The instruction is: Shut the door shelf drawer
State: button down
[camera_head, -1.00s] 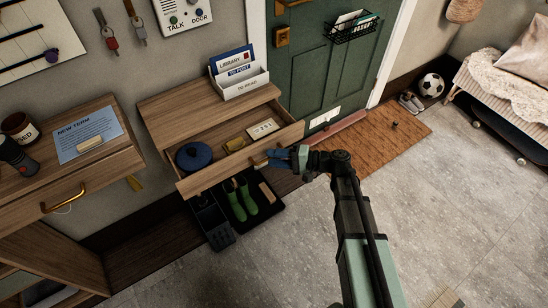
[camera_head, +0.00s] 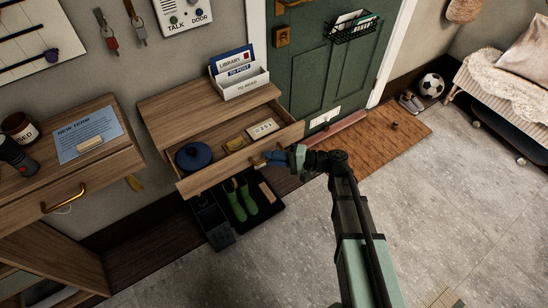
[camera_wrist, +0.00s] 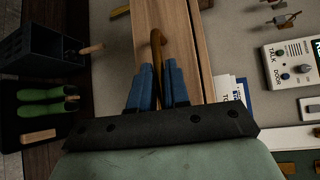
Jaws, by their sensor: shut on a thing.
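The door shelf drawer (camera_head: 222,177) is pulled out from under the wooden shelf top (camera_head: 190,110). Inside it lie a round blue lidded thing (camera_head: 193,155), a yellowish item (camera_head: 236,142) and a pale block with markings (camera_head: 262,128). My gripper (camera_head: 268,159) is at the drawer's front, its blue fingers shut on the brass handle. In the wrist view the fingers (camera_wrist: 158,88) close around the handle (camera_wrist: 156,45), with the wooden drawer front (camera_wrist: 181,45) behind it. The fingers hide part of the handle.
A white letter holder (camera_head: 240,85) stands on the shelf top. Green boots (camera_head: 240,200) stand in a dark tray below the drawer. A second wooden cabinet (camera_head: 125,165) is at left. The green door (camera_head: 320,75) and brown mat (camera_head: 385,135) are at right. Grey floor is clear in front.

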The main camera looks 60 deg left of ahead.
aim_at(295, 130)
dwell(0.3)
jog(key=a, duration=1.5)
jog(key=shift+a, duration=0.3)
jog(key=shift+r, duration=0.1)
jog(key=c, duration=1.4)
grip_release()
jog(key=shift+a, duration=0.15)
jog(key=shift+o, duration=1.1)
jog(key=shift+d, duration=0.2)
jog(key=shift+w, duration=0.1)
jog(key=v, duration=1.3)
jog(key=shift+w+d, duration=0.2)
jog(key=shift+d, duration=0.1)
